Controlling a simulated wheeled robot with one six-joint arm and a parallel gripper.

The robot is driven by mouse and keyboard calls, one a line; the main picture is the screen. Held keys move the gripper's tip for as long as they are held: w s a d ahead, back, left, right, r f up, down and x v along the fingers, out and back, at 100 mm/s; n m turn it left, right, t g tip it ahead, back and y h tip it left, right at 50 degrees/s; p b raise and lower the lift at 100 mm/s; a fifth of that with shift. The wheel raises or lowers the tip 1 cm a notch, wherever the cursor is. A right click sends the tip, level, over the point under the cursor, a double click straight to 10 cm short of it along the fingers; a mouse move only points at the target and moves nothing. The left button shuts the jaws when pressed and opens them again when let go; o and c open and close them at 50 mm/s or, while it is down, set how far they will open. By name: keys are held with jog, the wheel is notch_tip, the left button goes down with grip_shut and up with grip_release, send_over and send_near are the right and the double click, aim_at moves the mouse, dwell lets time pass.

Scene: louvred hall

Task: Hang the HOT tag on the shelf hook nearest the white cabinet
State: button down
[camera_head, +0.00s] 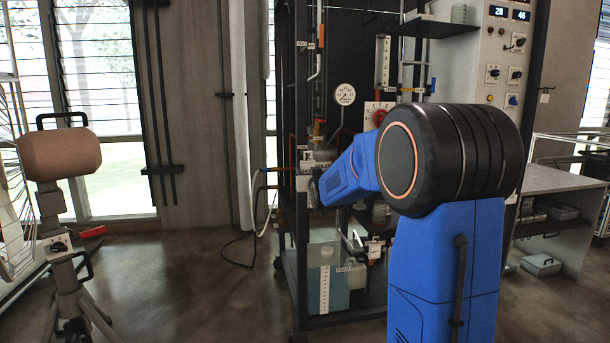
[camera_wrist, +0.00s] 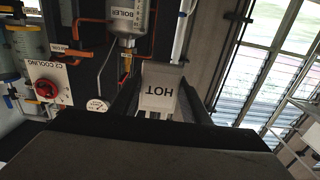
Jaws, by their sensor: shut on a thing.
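The white HOT tag (camera_wrist: 158,97) is in the wrist view, its lettering upside down. It sits between the dark fingers of my gripper (camera_wrist: 160,84), which is shut on it. In the head view my blue arm covers much of the rack, and I cannot make out the tag or fingertips there. A dark shelf (camera_head: 437,27) is at the upper right of the rack. It adjoins the white cabinet (camera_head: 506,52) with displays and knobs. I cannot make out the shelf hooks clearly.
The dark rack (camera_head: 301,110) holds pipes, a gauge (camera_head: 345,94) and a tank (camera_head: 327,281). The wrist view shows a boiler vessel (camera_wrist: 127,20) and a red knob (camera_wrist: 46,90) near my gripper. A padded stand (camera_head: 60,154) is at left. Floor between stand and rack is mostly clear.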

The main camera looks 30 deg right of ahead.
jog(key=v, duration=0.6)
jog(key=shift+s, duration=0.35)
jog(key=shift+a, duration=0.1)
